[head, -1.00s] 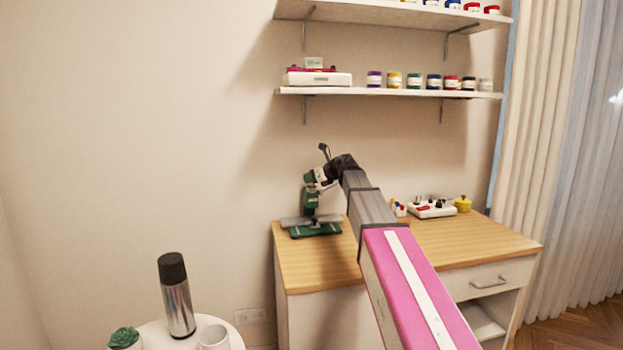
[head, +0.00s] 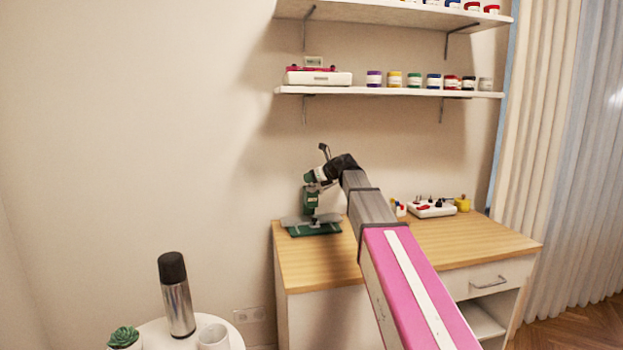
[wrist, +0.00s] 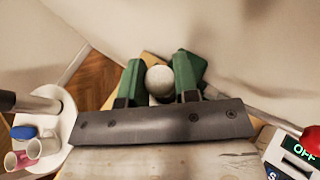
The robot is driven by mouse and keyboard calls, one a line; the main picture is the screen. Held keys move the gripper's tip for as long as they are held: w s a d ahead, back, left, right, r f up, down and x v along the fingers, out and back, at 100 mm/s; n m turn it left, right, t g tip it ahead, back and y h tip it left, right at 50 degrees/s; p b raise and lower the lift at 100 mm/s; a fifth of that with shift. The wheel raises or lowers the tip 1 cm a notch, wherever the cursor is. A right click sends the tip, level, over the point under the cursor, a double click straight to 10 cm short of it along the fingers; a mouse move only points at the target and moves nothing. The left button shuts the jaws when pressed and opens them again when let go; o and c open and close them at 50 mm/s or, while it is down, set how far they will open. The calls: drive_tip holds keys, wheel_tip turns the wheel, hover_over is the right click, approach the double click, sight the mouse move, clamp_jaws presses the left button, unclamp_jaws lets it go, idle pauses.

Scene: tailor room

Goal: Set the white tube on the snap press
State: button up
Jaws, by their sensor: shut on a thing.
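The white tube (wrist: 159,82) shows end-on as a pale round shape between the two green fingers of my gripper (wrist: 159,77) in the wrist view. My gripper is shut on it. In the head view my gripper (head: 316,177) is at the upper part of the green snap press (head: 310,199), which stands on the left end of the wooden desk. The tube is too small there to tell whether it touches the press. Another green part shows behind the right finger in the wrist view.
The wooden desk (head: 470,240) also holds a white tray (head: 432,210) with small coloured items and a yellow pot (head: 463,204). Shelves with jars hang above. A round white table with a steel flask (head: 176,295) stands at the lower left. The desk's front middle is clear.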

drive_tip(key=shift+f, duration=0.5)
drive_tip(key=o, duration=0.6)
drive_tip(key=shift+v, duration=5.55)
drive_tip(key=shift+f, duration=0.1)
